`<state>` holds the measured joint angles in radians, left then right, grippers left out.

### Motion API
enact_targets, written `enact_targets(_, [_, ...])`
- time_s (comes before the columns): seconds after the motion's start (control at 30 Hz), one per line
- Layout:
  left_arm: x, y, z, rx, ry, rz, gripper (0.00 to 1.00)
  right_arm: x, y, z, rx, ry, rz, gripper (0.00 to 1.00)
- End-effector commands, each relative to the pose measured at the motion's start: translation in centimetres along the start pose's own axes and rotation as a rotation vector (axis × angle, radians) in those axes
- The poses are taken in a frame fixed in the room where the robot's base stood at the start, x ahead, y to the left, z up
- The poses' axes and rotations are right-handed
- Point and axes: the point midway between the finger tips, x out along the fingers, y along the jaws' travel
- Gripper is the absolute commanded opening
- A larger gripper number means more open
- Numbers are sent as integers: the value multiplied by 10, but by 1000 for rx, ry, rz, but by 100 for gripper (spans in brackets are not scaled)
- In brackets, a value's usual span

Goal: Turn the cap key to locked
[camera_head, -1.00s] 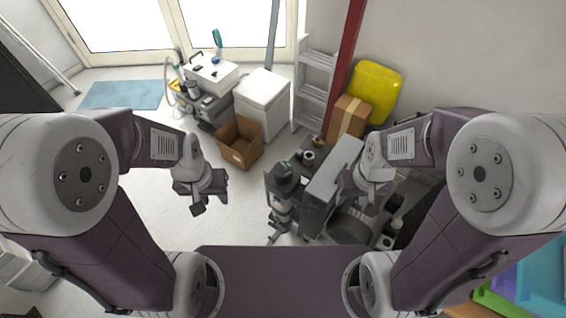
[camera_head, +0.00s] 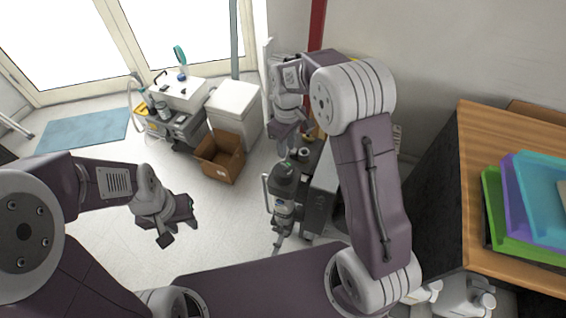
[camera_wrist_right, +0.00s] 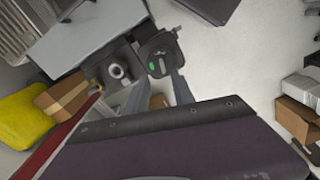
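A dark canister-like unit with a dark cap (camera_head: 285,170) stands on the floor in the middle of the head view. In the right wrist view its dark top (camera_wrist_right: 157,48) shows with a small green mark; whether this is the key, and how it is turned, is too small to tell. My right gripper (camera_head: 291,150) is just above and behind the cap in the head view. In the right wrist view its two grey fingers (camera_wrist_right: 160,90) are apart with nothing between them, pointing toward the cap. My left gripper (camera_head: 179,233) is open and empty over bare floor, left of the unit.
A grey box-shaped machine (camera_head: 322,190) stands right beside the unit. A cardboard box (camera_head: 220,160), a white cabinet (camera_head: 234,104) and a cart lie behind to the left. A wooden-topped cabinet (camera_head: 480,200) with coloured trays is at right.

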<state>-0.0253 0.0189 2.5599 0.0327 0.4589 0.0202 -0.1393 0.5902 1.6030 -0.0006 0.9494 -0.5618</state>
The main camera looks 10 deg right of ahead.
Motion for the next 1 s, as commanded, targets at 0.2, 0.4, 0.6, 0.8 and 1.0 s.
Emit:
enact_targets(0.2, [5, 0, 1, 0, 0, 0, 36, 48, -1, 1, 0, -4, -3, 30])
enact_targets(0.4, [7, 0, 1, 0, 0, 0, 36, 75, -1, 1, 1, -1, -1, 30])
enact_targets(0.6, [7, 0, 1, 0, 0, 0, 36, 80, 0, 0, 1, 1, 0, 30])
enact_targets(0.8, [7, 0, 1, 0, 0, 0, 36, 80, 0, 0, 1, 1, 0, 8])
enact_targets(1.0, [7, 0, 1, 0, 0, 0, 36, 80, 0, 0, 2, 1, 0, 0])
